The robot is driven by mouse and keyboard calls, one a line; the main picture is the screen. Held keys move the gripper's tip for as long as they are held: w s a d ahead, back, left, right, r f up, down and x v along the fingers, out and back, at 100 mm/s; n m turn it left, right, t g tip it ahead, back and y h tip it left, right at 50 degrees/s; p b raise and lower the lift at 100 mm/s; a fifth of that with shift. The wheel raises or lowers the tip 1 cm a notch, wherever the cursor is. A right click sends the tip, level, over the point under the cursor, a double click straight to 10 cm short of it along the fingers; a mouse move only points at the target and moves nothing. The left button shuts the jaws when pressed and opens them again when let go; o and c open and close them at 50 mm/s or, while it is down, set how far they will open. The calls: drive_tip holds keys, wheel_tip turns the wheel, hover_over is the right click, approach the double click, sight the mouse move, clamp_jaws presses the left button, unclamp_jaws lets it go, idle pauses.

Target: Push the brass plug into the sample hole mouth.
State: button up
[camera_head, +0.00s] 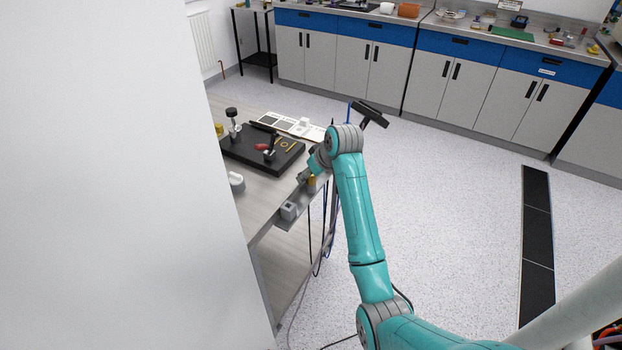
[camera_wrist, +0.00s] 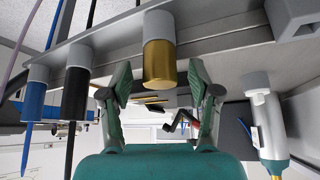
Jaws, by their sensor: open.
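The brass plug (camera_wrist: 160,65) is a short gold cylinder with its one end in a grey round holder on the rail at the table's edge, in the wrist view. It also shows as a small yellow spot (camera_head: 311,184) beside my wrist in the head view. My gripper (camera_wrist: 160,82) is open, with one finger on each side of the plug in the picture. Gaps show between the plug and both fingers, and I see no contact. The head view shows my gripper (camera_head: 305,177) at the table's edge, partly hidden by my arm. I cannot make out the sample hole mouth.
Blue (camera_wrist: 35,90) and black (camera_wrist: 76,90) tools hang left of the plug, and a pale tool (camera_wrist: 265,120) hangs at right. A grey block (camera_head: 288,211) sits on the rail. A black board (camera_head: 240,150) with small instruments lies on the table. A white wall (camera_head: 110,180) blocks the left.

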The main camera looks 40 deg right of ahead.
clamp_jaws()
idle(0.3)
wheel_tip(320, 180, up, 10)
drive_tip(key=shift+r, duration=0.1)
idle(0.4)
drive_tip(key=c, duration=0.9)
unclamp_jaws()
drive_tip(key=shift+c, duration=0.2)
clamp_jaws()
